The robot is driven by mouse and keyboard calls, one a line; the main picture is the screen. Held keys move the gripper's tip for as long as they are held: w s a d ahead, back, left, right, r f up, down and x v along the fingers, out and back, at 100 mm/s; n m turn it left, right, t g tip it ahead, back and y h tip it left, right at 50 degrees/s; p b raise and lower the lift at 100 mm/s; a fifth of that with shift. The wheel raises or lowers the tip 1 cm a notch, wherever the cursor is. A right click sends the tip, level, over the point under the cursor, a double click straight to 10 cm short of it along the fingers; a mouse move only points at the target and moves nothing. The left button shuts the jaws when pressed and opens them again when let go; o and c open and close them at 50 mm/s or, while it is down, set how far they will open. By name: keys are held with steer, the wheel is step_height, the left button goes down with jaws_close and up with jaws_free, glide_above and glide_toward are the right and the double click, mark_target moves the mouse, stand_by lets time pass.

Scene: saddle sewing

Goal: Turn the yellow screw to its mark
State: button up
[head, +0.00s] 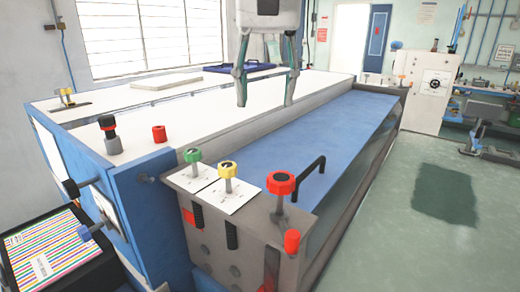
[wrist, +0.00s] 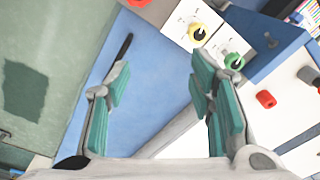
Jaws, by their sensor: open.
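The yellow screw (head: 227,168) stands upright on a white marked plate (head: 229,198) at the near end of the blue-and-white machine. The marks on the plate are too small to read. In the wrist view the yellow screw (wrist: 197,32) shows near the top, right of centre, with a dark middle. My gripper (head: 265,103) hangs open and empty over the machine, farther back than the screw and apart from it. In the wrist view its fingers (wrist: 160,75) are spread wide, with nothing between them but the blue surface behind.
A green screw (head: 192,156) stands close left of the yellow one. A red knob (head: 281,184) and a black handle (head: 311,178) are to its right. Green floor (head: 440,170) lies open at right.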

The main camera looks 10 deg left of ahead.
steer(key=r, duration=0.1)
glide_above(227, 165)
steer(key=shift+g, duration=0.4)
step_height(227, 165, down, 14)
steer(key=shift+r+p, duration=0.2)
steer(key=shift+p, duration=0.35)
steer(key=c, duration=1.2)
